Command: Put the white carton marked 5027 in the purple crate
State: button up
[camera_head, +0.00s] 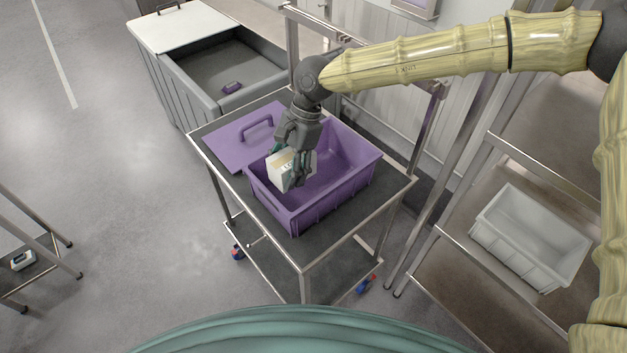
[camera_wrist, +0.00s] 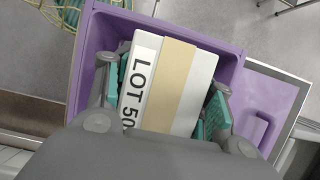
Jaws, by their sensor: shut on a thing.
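A white carton (camera_head: 282,172) with a tan tape band is held between the fingers of my gripper (camera_head: 291,168). In the wrist view the carton (camera_wrist: 188,85) shows printed "LOT 50", with the rest of the number hidden behind my gripper (camera_wrist: 165,105). The teal finger pads press on both sides of it. The purple crate (camera_head: 353,177) stands open on a metal cart. The carton is over the left part of the crate's opening, inside or just above its walls; I cannot tell whether it touches the floor of the crate.
The purple lid (camera_head: 228,143) with a handle lies on the cart (camera_head: 345,238) left of the crate. A white crate (camera_head: 530,240) sits on the shelf at right.

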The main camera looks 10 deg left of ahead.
aim_at(286, 206)
jog(key=shift+w+f, duration=0.1)
jog(key=shift+f, duration=0.3)
jog(key=f, duration=0.1)
jog(key=f+p, duration=0.1)
jog(key=f, duration=0.1)
jog(key=f+p, duration=0.1)
jog(key=f, duration=0.1)
jog(key=shift+a+f, duration=0.25)
jog(key=shift+d+f+p, duration=0.1)
jog(key=shift+f+p, duration=0.75)
jog(key=shift+f, duration=1.3)
jog(key=shift+f, duration=0.1)
jog(key=o, duration=1.5)
jog(key=shift+c, duration=0.2)
jog(key=b+v, duration=0.4)
jog(key=v, duration=0.8)
jog(key=shift+b, duration=0.35)
